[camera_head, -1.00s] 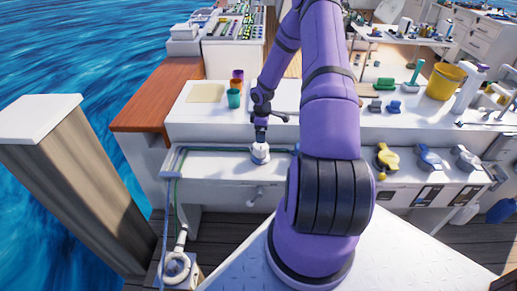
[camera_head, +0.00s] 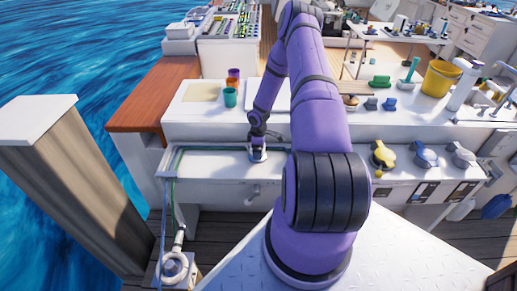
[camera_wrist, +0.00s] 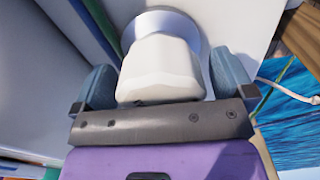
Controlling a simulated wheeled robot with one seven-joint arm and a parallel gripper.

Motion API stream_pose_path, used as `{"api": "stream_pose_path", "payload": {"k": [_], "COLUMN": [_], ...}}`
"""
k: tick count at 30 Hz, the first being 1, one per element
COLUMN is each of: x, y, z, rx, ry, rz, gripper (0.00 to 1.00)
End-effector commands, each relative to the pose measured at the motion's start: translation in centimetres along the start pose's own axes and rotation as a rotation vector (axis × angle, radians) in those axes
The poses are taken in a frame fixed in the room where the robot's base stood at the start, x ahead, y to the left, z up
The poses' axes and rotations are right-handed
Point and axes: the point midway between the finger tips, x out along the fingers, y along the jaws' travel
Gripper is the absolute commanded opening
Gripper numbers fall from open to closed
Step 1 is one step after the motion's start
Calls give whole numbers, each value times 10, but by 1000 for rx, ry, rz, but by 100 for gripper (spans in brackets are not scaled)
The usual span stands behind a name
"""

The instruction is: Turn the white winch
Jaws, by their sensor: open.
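The white winch (camera_head: 258,158) is on the narrow white ledge in front of the counter in the head view. In the wrist view, the winch (camera_wrist: 160,66) is a blocky white knob on a round grey base. My gripper (camera_head: 257,148) is down over it, pointing downward. In the wrist view, my gripper (camera_wrist: 162,80) is open, with one blue-grey finger on each side of the knob. A gap shows at the right finger; the left finger is very close, and I cannot tell whether it touches.
A yellow winch (camera_head: 382,155) and a blue-grey one (camera_head: 425,156) stand farther right on the ledge. Orange and teal cups (camera_head: 230,97) and a yellow bucket (camera_head: 440,78) stand on the counter behind. A hose (camera_head: 172,190) runs along the ledge's left end.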

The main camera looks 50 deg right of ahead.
Motion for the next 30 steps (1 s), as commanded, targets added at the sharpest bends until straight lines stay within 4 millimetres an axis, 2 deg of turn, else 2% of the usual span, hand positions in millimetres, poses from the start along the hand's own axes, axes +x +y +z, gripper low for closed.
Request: {"api": "stream_pose_path", "payload": {"k": [5, 11, 20, 30], "x": [0, 0, 0, -1], "y": [0, 0, 0, -1], "z": [0, 0, 0, -1], "rx": [0, 0, 27, 225], "ry": [0, 0, 0, 0], "rz": [0, 0, 0, 1], "gripper": [98, 52, 51, 52]}}
